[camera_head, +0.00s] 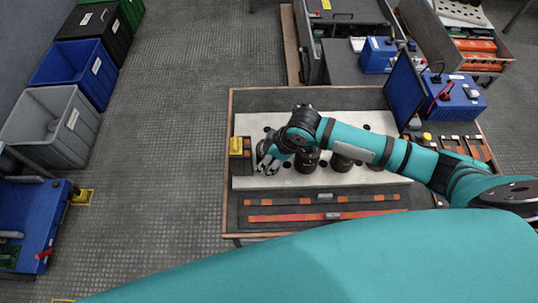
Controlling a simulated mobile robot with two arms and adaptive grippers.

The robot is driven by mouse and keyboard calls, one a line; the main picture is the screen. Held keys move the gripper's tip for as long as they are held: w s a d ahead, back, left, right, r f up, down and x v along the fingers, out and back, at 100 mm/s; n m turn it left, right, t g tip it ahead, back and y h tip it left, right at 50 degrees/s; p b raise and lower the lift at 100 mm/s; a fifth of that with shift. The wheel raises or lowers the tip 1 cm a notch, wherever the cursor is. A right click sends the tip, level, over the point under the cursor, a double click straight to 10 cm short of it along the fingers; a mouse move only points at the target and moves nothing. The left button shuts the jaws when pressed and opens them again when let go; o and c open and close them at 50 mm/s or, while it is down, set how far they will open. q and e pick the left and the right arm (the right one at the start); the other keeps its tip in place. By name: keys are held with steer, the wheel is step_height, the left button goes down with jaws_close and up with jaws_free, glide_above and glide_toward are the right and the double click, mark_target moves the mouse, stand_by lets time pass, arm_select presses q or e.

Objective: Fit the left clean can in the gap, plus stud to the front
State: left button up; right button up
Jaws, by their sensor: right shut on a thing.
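My right gripper (266,162) reaches in from the right and points down at the left end of the white plate (310,183). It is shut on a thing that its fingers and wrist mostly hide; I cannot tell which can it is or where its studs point. Plus and minus marks are too small to read. My left gripper is not in view.
Orange-and-grey strips (323,216) lie along the table's front. A dark screen (405,92) and blue box (455,102) stand at right. Bins (50,127) line the left; the floor between is clear.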

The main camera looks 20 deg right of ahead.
steer(key=o, duration=1.8)
steer(key=shift+o, duration=0.2)
steer(key=v, duration=1.2)
steer(key=shift+s, duration=0.1)
